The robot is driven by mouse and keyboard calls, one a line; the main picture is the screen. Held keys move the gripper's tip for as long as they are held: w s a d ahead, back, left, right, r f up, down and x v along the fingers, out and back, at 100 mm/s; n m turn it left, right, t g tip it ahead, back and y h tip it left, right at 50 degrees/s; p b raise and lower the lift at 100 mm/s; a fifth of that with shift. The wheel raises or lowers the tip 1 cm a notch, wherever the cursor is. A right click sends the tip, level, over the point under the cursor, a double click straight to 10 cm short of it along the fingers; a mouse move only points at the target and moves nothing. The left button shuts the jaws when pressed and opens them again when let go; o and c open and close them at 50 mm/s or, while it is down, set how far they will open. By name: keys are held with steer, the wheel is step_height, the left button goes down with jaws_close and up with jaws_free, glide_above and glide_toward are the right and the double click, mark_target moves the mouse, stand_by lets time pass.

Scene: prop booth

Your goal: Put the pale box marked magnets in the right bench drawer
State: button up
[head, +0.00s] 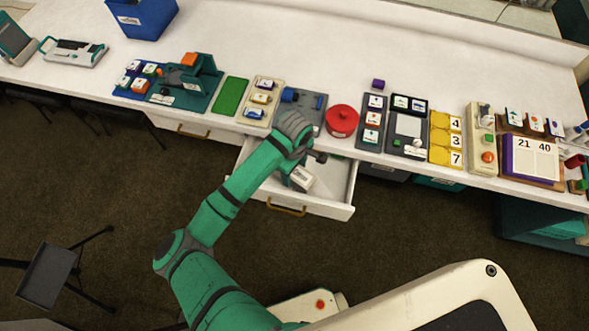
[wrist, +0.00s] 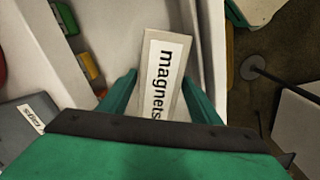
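The pale box marked magnets (wrist: 165,75) is between the two fingers of my gripper (wrist: 160,90) in the wrist view. The fingers lie along both its sides and appear to grip it. In the head view the box (head: 302,178) hangs at the end of my gripper (head: 296,168), over the open right bench drawer (head: 335,185). The drawer is pulled out from the bench, with its wooden handle at the front. The drawer floor beneath my arm is partly hidden.
The white bench top (head: 330,60) carries a row of prop panels. A red round pot (head: 342,121) stands just behind the open drawer. The left drawer (head: 195,129) is closed. A dark stand (head: 55,270) is on the floor at the left.

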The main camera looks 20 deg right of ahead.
steer(key=shift+o, duration=0.2)
step_height(320, 180, up, 13)
steer(key=shift+r, duration=0.15)
stand_by(0.5)
stand_by(0.4)
